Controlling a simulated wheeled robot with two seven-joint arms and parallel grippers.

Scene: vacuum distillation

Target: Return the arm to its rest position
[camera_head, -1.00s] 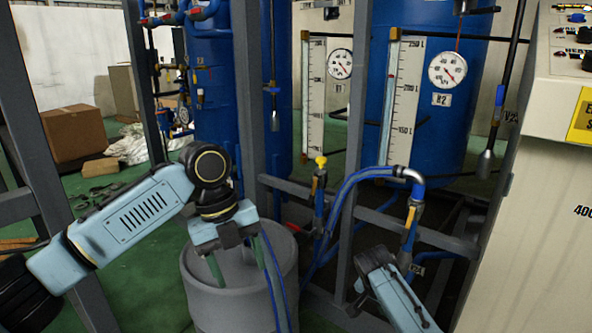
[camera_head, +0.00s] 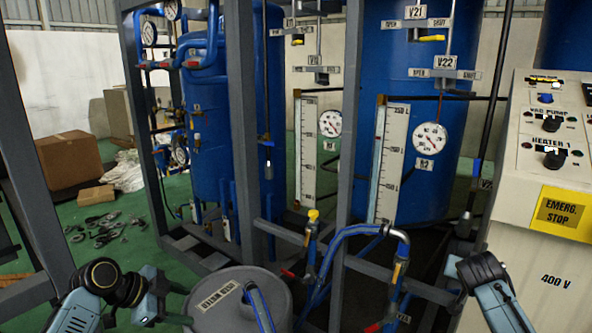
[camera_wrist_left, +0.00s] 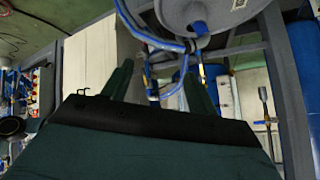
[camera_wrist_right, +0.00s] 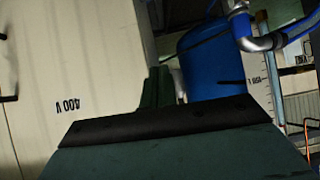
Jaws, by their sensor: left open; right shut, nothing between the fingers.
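My left gripper (camera_head: 182,304) is low at the left in the head view, beside the grey drum, with its jaws apart. Its two green fingers (camera_wrist_left: 160,82) stand wide apart in the left wrist view, with nothing held between them. My right arm (camera_head: 492,290) is low at the right in the head view, in front of the white control cabinet. The fingers of my right gripper (camera_wrist_right: 158,86) are together in the right wrist view, with nothing between them.
The grey drum (camera_head: 232,310) with blue hoses stands low in the middle. Grey frame posts (camera_head: 243,110) and blue tanks (camera_head: 410,60) rise behind it. The control cabinet (camera_head: 545,255) is at the right. Boxes (camera_head: 70,160) and loose parts lie on the green floor at the left.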

